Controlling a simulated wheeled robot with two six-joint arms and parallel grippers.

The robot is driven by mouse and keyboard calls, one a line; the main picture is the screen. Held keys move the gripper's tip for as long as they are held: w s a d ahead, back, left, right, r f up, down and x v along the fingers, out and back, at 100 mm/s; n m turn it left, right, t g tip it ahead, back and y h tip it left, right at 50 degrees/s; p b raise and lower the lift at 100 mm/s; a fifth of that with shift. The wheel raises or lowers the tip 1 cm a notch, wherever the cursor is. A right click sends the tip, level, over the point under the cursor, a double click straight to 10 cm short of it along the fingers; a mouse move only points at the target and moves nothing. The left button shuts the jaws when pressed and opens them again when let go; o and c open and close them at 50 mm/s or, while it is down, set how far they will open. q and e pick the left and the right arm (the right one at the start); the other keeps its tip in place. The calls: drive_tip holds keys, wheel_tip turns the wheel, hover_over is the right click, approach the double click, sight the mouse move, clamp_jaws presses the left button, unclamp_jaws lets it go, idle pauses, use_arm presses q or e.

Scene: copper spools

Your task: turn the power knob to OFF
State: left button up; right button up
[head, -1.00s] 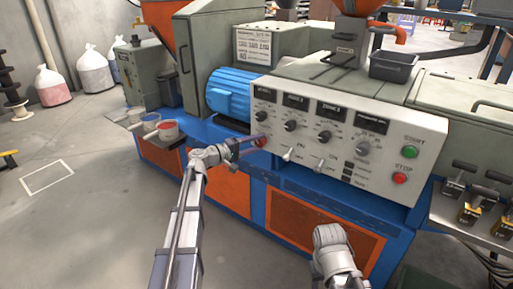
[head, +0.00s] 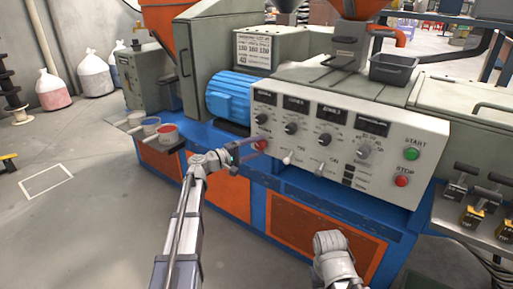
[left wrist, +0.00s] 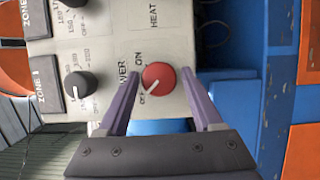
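The red power knob (left wrist: 160,75) is on the pale control panel (left wrist: 110,25), with ON and smaller lettering beside it that looks like OFF. Its white pointer line slants to the lower left in the left wrist view, towards the smaller lettering. My left gripper (left wrist: 160,72) is open, one purple finger on each side of the knob, with a visible gap on both sides. In the head view my left gripper (head: 257,146) is at the panel's lower left, over the knob (head: 261,145). My right arm shows at the bottom, but its gripper fingers are not visible.
Green START (head: 411,154) and red STOP (head: 401,181) buttons sit at the panel's right end. A blue motor (head: 228,96) stands just behind. The floor at left is mostly clear.

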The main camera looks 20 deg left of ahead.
use_arm(q)
drive_tip(key=shift+o, duration=0.9)
drive_tip(key=v, duration=0.8)
drive_tip(key=shift+w, duration=0.1)
